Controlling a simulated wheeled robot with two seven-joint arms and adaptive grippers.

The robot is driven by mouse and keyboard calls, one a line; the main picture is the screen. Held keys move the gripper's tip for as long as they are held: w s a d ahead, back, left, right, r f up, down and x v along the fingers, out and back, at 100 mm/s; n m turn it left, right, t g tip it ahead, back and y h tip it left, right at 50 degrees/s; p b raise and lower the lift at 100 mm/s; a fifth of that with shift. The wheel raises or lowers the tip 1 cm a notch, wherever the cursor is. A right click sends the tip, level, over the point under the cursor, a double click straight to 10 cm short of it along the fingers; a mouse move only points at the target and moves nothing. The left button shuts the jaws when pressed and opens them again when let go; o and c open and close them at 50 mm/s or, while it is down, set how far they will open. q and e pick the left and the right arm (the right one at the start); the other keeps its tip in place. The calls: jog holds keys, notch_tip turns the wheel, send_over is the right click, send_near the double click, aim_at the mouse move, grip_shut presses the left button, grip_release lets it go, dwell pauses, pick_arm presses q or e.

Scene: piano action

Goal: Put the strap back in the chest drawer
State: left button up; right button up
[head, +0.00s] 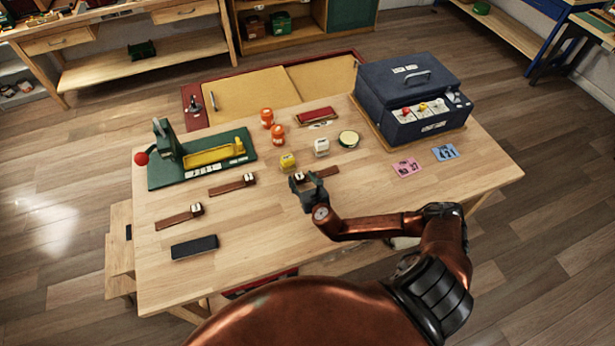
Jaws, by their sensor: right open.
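A dark blue chest (412,85) with a top handle stands at the table's back right. Its front drawer (432,121) is open and holds small red, yellow and white pieces. Three brown strap-like strips with a small block at one end lie on the table: one at left (180,217), one in the middle (232,186), and one (318,175) at my right gripper. I cannot tell which thing is the strap. My right gripper (304,184) is open at the block end of the right strip; its fingers partly hide it. My left gripper is not in view.
A green stand with a yellow tray (213,154) is at the left. Orange bottles (277,134), a yellow bottle (288,162), a white bottle (321,147) and a round tin (348,138) stand mid-table. A black case (194,246) lies front left. Pink (407,167) and blue (445,152) cards lie at right.

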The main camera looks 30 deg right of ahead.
jog(key=shift+x, duration=0.75)
jog(key=shift+w+f, duration=0.2)
jog(key=shift+w, duration=0.3)
jog(key=c, duration=0.7)
grip_shut()
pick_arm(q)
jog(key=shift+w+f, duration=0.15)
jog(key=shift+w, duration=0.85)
pick_arm(e)
jog(key=shift+r, duration=0.1)
